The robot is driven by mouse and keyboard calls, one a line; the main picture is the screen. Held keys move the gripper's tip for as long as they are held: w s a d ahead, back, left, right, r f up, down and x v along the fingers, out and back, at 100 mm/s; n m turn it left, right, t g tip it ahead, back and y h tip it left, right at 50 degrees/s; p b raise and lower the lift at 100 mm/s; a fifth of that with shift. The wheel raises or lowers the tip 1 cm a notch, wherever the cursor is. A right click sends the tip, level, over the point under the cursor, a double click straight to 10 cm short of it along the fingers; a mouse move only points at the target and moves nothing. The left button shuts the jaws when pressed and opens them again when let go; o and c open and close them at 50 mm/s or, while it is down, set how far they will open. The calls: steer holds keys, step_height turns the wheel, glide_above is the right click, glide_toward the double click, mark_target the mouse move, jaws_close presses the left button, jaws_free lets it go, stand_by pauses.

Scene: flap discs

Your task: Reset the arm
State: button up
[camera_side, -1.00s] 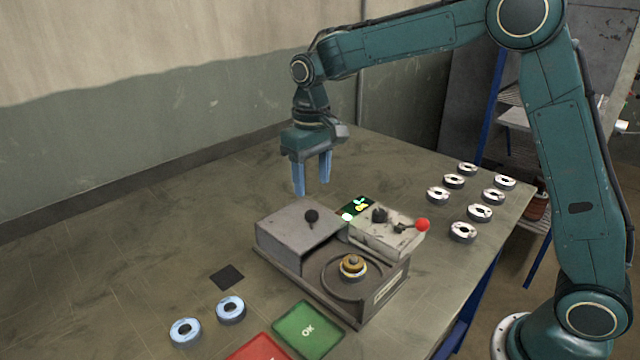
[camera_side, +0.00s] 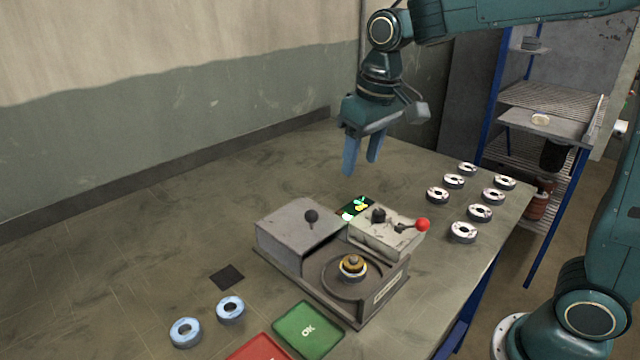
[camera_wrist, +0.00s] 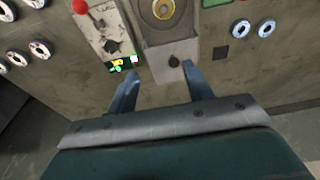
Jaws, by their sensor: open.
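My gripper (camera_side: 362,158) hangs in the air above the far part of the table, beyond the grey machine, with its blue fingers apart and nothing between them. The fingers of my gripper also show in the wrist view (camera_wrist: 162,92), pointing toward the machine. The grey machine (camera_side: 300,228) has a black knob on top and a round seat holding a brass hub (camera_side: 352,267). No flap disc shows in the gripper.
A control box (camera_side: 385,235) with a red-balled lever joins the machine beside a small lit display (camera_side: 356,208). Several discs (camera_side: 480,213) stand at the right. Two blue-white discs (camera_side: 230,310) lie near a green OK pad (camera_side: 308,330) and a red pad (camera_side: 260,348).

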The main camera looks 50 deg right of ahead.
steer(key=s+d+t, duration=0.2)
steer(key=s+t, duration=0.1)
steer(key=s, duration=1.6)
steer(key=shift+s+d+f+t, duration=0.3)
steer(key=shift+s, duration=0.05)
stand_by(0.7)
